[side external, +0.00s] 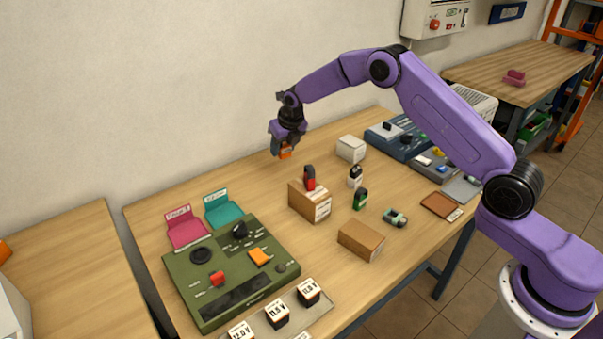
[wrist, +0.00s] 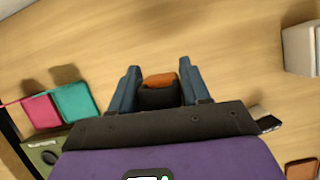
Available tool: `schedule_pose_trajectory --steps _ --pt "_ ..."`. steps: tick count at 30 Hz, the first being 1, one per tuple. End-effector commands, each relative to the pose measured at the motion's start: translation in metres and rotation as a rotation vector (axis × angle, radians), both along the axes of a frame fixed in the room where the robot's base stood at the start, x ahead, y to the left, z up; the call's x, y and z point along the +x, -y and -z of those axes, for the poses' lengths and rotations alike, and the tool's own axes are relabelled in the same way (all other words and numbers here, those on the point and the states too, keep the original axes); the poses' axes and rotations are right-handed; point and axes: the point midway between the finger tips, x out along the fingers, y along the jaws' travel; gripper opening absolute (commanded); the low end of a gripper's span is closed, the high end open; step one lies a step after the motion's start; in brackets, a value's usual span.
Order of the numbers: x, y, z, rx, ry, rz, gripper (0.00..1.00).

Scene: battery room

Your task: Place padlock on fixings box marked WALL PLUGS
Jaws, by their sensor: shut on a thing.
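My gripper (side external: 284,152) is shut on a small orange-and-black thing (side external: 285,155), held above the table near the wall. In the wrist view the orange-and-black thing (wrist: 160,82) sits between the two blue fingers (wrist: 158,88); I cannot tell whether it is the padlock. A brown box with a white label (side external: 323,209) stands at the table's middle, right of and nearer than my gripper, with a small red-and-black thing (side external: 310,179) on top. A plain brown box (side external: 361,240) and a pale box (side external: 351,148) stand nearby. No label is readable as WALL PLUGS.
A green panel unit (side external: 229,277) fills the near left, with pink (side external: 187,234) and teal (side external: 223,213) trays behind it. White-and-black (side external: 355,176) and green (side external: 360,199) small things stand right of the labelled box. Bare wood lies below my gripper.

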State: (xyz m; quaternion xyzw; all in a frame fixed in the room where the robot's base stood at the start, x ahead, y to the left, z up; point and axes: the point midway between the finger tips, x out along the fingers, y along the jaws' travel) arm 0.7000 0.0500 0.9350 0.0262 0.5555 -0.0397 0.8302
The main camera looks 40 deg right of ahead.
Motion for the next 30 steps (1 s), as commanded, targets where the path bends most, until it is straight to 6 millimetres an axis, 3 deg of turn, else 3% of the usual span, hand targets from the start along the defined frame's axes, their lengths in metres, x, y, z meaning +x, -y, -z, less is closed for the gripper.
schedule_pose_trajectory --steps 10,12,20,30 --pt "0.001 0.000 -0.095 0.003 0.010 0.001 0.13" --pt "-0.006 -0.001 -0.087 -0.001 -0.001 0.055 0.13" --pt "-0.028 -0.002 -0.083 -0.002 0.000 0.272 0.13" --pt "-0.069 -0.002 -0.080 -0.003 0.002 0.680 0.13"
